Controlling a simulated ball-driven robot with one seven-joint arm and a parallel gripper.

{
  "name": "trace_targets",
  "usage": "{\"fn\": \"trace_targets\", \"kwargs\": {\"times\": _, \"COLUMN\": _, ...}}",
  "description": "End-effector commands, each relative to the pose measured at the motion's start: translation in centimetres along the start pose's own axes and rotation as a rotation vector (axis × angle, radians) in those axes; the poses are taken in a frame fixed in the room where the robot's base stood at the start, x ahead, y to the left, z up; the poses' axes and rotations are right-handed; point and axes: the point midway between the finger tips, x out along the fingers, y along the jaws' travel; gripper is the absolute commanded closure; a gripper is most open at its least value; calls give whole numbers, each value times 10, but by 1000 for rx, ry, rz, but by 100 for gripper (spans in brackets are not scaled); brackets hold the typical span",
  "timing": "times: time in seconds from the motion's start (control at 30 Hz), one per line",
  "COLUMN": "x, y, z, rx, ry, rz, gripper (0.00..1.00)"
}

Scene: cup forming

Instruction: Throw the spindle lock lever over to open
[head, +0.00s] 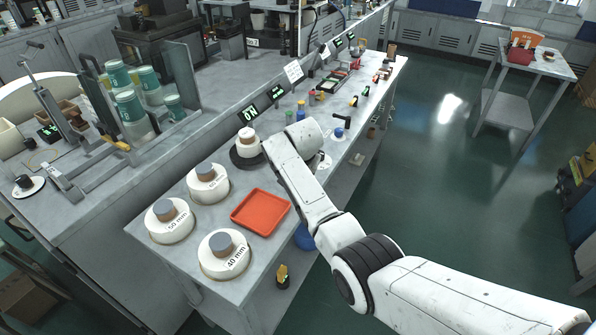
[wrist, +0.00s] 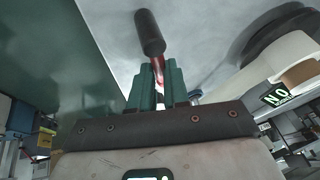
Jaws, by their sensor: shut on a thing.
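In the wrist view the lever has a black grip (wrist: 149,32) and a red shaft (wrist: 158,70). The shaft runs between the green fingers of my gripper (wrist: 158,88), which is shut on it. The black grip sticks out beyond the fingertips, tilted a little. The lever's pivot is hidden. In the head view my arm's end hangs over the bench just right of the spindle's black disc (head: 240,162), which carries a white mold (head: 248,142). The fingers and the lever are hidden behind my arm there.
Several white round molds, one a 40 mm mold (head: 224,256), stand at the bench's near left. An orange tray (head: 261,212) lies beside my arm. Small tools and a black-handled part (head: 341,121) lie farther along the bench. Open floor (head: 440,180) lies to the right.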

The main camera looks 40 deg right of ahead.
Motion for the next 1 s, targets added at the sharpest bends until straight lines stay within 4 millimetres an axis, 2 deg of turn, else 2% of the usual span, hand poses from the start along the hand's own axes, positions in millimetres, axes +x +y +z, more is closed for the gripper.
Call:
{"fn": "trace_targets", "kwargs": {"times": 0.33, "x": -1, "y": 4, "z": 0, "rx": 139, "ry": 30, "rz": 56, "gripper": 100}}
{"fn": "trace_targets", "kwargs": {"times": 0.9, "x": -2, "y": 5, "z": 0, "rx": 168, "ry": 36, "rz": 69, "gripper": 100}}
{"fn": "trace_targets", "kwargs": {"times": 0.93, "x": -2, "y": 5, "z": 0, "rx": 168, "ry": 36, "rz": 69, "gripper": 83}}
{"fn": "trace_targets", "kwargs": {"times": 1.0, "x": -2, "y": 5, "z": 0, "rx": 168, "ry": 36, "rz": 69, "gripper": 77}}
